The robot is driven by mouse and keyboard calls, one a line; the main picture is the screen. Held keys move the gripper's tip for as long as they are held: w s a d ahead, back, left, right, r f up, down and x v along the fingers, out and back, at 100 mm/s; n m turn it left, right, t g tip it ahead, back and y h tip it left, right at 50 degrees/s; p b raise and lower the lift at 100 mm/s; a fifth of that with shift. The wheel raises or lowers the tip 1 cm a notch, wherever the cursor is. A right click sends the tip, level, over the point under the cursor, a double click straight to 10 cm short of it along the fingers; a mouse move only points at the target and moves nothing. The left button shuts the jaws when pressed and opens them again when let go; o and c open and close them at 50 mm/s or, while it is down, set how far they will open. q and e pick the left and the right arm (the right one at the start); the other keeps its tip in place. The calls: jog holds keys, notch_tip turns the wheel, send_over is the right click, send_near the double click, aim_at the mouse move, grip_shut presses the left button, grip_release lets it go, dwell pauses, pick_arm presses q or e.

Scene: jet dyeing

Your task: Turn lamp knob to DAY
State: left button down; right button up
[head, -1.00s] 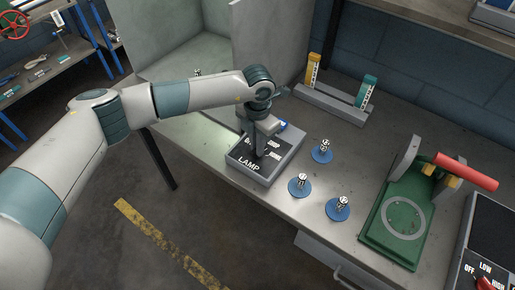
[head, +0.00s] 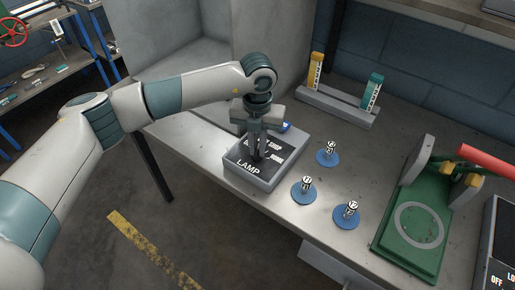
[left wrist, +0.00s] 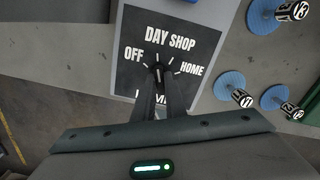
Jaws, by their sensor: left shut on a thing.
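The lamp box (head: 249,177) is a grey box with a black top plate, near the front edge of the bench. In the left wrist view its plate (left wrist: 185,42) reads OFF, DAY, SHOP and HOME around a small dark knob (left wrist: 158,68). My left gripper (head: 257,155) points down over the plate. In the left wrist view its fingertips (left wrist: 158,77) are closed around the knob, which they mostly hide. I cannot tell which mark the knob points at. My right gripper is not in view.
Several blue discs with numbered pegs (head: 327,153) stand right of the lamp box. A green press with a red handle (head: 410,226) is farther right. A grey rack (head: 335,104) holds yellow and teal blocks behind. Grey booth walls (head: 272,50) rise behind my left arm.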

aim_at(258, 149)
pick_arm(q)
jog(key=shift+r, duration=0.1)
jog(key=c, duration=1.8)
grip_release()
jog(key=shift+r, duration=0.1)
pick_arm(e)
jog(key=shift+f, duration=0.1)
pick_arm(q)
notch_tip(258, 149, up, 17)
jog(key=b, duration=0.6)
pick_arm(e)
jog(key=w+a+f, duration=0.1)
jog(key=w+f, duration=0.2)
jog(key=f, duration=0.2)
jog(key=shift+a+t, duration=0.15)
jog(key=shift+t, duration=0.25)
